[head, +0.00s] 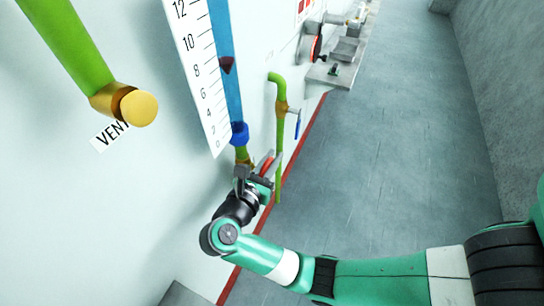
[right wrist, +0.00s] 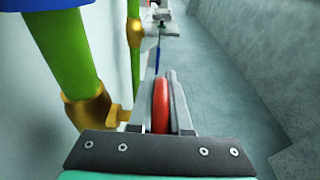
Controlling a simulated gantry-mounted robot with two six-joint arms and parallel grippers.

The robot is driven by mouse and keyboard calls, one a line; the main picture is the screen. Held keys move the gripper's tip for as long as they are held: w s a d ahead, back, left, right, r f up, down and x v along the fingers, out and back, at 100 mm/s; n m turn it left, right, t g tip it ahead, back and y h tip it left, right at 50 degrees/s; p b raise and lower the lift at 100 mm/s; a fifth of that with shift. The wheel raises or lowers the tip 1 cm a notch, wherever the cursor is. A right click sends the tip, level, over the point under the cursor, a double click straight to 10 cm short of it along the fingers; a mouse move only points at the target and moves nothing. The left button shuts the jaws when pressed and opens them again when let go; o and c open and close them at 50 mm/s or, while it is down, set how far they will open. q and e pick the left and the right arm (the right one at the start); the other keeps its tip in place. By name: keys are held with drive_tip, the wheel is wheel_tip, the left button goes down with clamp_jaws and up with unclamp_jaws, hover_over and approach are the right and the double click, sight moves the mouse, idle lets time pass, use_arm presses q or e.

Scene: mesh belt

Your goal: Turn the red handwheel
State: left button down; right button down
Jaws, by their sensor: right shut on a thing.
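The red handwheel (head: 266,165) is at the lower end of the green pipe under the blue gauge tube, close to the wall. In the right wrist view the handwheel (right wrist: 161,106) shows edge-on between my two grey fingers. My right gripper (head: 264,174) is shut on it, with a finger on each side of the rim. The fingers and wrist hide much of the wheel in the head view. A brass valve body (right wrist: 92,110) sits to the left of the wheel. My left gripper is not in view.
A white scale board (head: 203,80) stands beside the blue tube (head: 222,40). A green pipe with a blue lever (head: 297,124) is just beyond the wheel. A brass-ended VENT pipe (head: 138,107) juts out at left. The grey floor (head: 400,130) at right is clear.

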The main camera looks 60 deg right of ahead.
drive_tip(key=shift+d+y, duration=0.15)
drive_tip(key=shift+y, duration=0.65)
drive_tip(key=shift+f+y+p, duration=0.3)
drive_tip(key=shift+f+y, duration=0.25)
drive_tip(key=shift+y, duration=0.35)
drive_tip(key=c, duration=0.9)
unclamp_jaws()
drive_tip(key=shift+o, duration=0.2)
